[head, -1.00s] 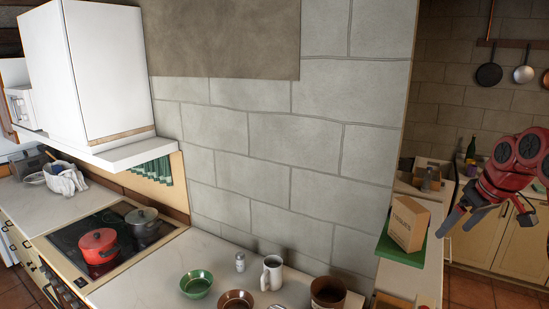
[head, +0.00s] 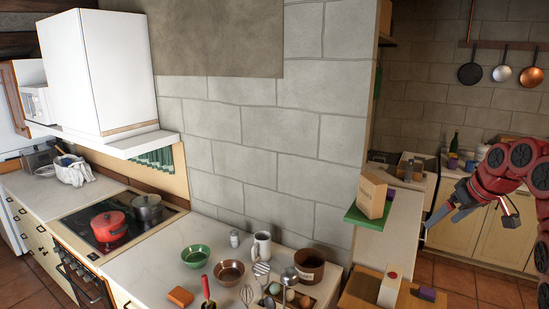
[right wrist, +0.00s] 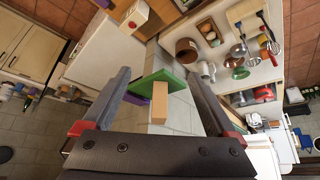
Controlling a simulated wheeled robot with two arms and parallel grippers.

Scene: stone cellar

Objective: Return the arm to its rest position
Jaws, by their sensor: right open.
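My right arm comes in from the right in the head view. Its red and dark gripper (head: 441,217) is open and empty, held up in the air to the right of the green shelf. The right wrist view shows its two dark fingers (right wrist: 158,75) spread wide with nothing held between them. My left gripper is not in view.
A cardboard box (head: 371,196) stands on a green shelf (head: 353,217) left of my right gripper. The counter (head: 150,262) holds a green bowl (head: 195,256), a brown bowl (head: 229,273), a mug (head: 261,246) and utensils. A red pot (head: 108,226) sits on the stove.

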